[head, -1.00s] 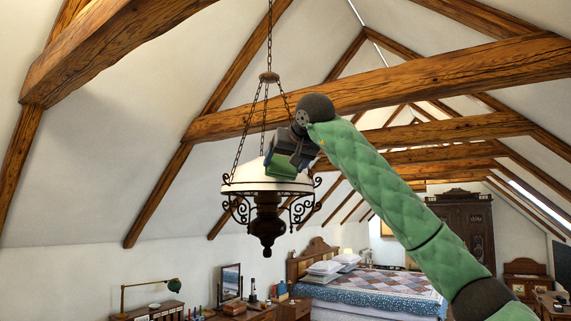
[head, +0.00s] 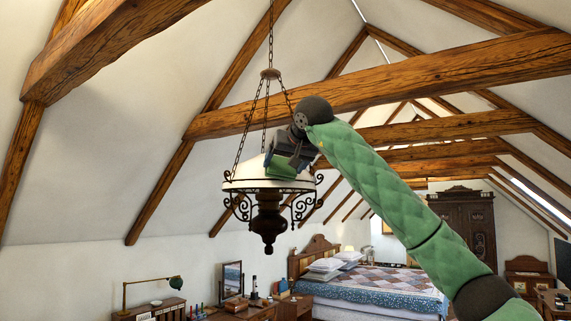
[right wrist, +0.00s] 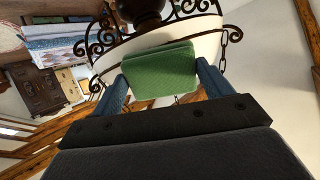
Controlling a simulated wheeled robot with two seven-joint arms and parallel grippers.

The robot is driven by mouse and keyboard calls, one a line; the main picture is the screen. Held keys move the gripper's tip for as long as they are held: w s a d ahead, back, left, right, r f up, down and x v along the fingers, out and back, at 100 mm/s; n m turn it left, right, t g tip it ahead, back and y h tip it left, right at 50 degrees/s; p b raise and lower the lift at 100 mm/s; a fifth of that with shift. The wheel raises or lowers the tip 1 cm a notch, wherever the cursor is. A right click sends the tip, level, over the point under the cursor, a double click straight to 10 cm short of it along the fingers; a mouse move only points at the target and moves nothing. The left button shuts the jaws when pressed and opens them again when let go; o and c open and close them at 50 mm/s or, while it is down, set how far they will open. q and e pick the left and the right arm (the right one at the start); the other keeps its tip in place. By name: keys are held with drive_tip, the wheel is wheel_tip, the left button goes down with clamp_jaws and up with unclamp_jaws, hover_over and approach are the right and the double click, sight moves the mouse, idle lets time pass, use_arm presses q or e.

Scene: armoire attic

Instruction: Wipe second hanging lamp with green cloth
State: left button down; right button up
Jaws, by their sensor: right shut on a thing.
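The hanging lamp (head: 246,184) has a white shade, dark scrolled ironwork and chains. It fills the upper middle of the right wrist view (right wrist: 205,44). My right gripper (head: 285,165) is at the right side of the shade, shut on the green cloth (head: 281,168). In the right wrist view the folded cloth (right wrist: 160,72) sits between the fingertips and overlaps the white shade, at or very near its surface. Exact contact is hard to tell. My left gripper is not in view. Only this one hanging lamp shows.
A thick wooden beam (head: 420,78) crosses behind my raised right arm. Lamp chains (head: 242,135) rise close to the gripper. Below stand a bed (head: 370,287), a desk lamp (head: 152,284) and a wardrobe (head: 468,225). The air left of the lamp is clear.

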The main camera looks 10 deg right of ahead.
drive_tip(key=shift+w+f, duration=0.2)
drive_tip(key=shift+w, duration=0.25)
drive_tip(key=shift+d, duration=0.1)
drive_tip(key=d, duration=0.4)
drive_tip(key=w+d, duration=0.1)
drive_tip(key=d, duration=0.1)
idle(0.9)
drive_tip(key=shift+a, duration=0.1)
drive_tip(key=shift+s+a, duration=0.2)
drive_tip(key=shift+a, duration=0.85)
drive_tip(key=shift+s+a, duration=0.15)
drive_tip(key=shift+a, duration=0.9)
drive_tip(key=shift+s+a, duration=0.2)
drive_tip(key=shift+a, duration=0.85)
drive_tip(key=shift+s+d, duration=0.1)
drive_tip(key=shift+v, duration=2.9)
